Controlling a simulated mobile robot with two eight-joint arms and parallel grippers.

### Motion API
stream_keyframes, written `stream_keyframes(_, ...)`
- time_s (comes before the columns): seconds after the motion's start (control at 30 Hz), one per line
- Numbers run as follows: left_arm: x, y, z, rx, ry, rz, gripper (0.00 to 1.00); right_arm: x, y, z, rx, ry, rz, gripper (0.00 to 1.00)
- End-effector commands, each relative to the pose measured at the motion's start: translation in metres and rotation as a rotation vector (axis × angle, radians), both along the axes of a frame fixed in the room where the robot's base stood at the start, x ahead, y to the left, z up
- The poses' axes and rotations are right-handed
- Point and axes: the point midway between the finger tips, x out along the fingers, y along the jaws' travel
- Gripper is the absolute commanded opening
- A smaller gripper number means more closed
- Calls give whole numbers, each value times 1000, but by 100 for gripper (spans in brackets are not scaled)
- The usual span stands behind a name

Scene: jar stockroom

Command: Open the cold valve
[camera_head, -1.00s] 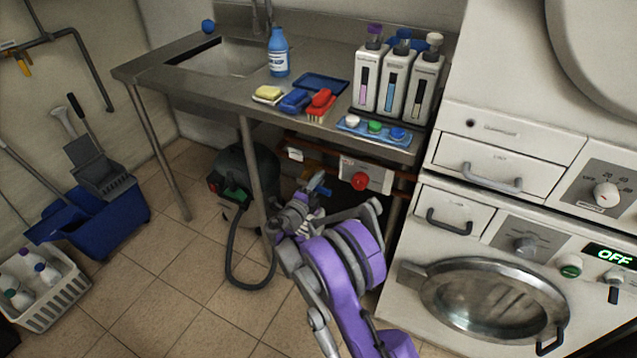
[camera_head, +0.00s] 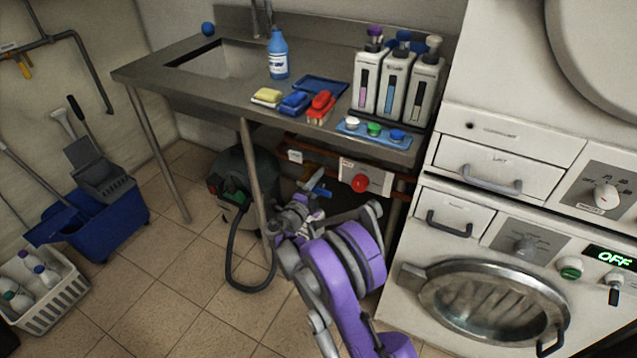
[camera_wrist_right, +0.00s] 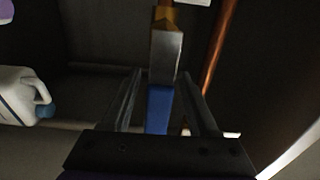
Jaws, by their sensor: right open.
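The cold valve's blue lever (camera_head: 314,179) is under the sink counter, left of the white box with the red knob. In the right wrist view the blue lever (camera_wrist_right: 158,108) lies between my two fingers, in line with a grey and brass valve body (camera_wrist_right: 165,48). My right gripper (camera_head: 306,198) is open, just in front of and below the lever; its fingers (camera_wrist_right: 160,92) stand apart on either side of it. I cannot tell whether either finger touches it. The fingers partly hide the lever in the head view. My left gripper is not in view.
A white box with a red knob (camera_head: 361,183) hangs right of the valve. A table leg (camera_head: 253,170) and a dark vacuum with hose (camera_head: 232,262) stand to the left. Copper pipes run behind. A washer (camera_head: 490,300) is at the right. A white jug (camera_wrist_right: 22,95) shows in the wrist view.

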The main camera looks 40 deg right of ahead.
Motion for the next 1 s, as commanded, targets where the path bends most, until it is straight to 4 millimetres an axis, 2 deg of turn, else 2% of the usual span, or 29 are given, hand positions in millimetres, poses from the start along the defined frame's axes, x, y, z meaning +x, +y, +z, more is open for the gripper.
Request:
stream_keyframes(0.17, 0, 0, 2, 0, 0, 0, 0, -3, 10, 0, 1, -1, 2, 60)
stream_keyframes(0.6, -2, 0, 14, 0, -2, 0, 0, -34, 85, 1, 0, -1, 3, 60)
stream_keyframes(0.8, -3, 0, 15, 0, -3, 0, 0, -41, 99, 0, 0, 0, 1, 60)
stream_keyframes(1.0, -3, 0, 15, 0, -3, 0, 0, -41, 100, 0, 0, 0, 0, 60)
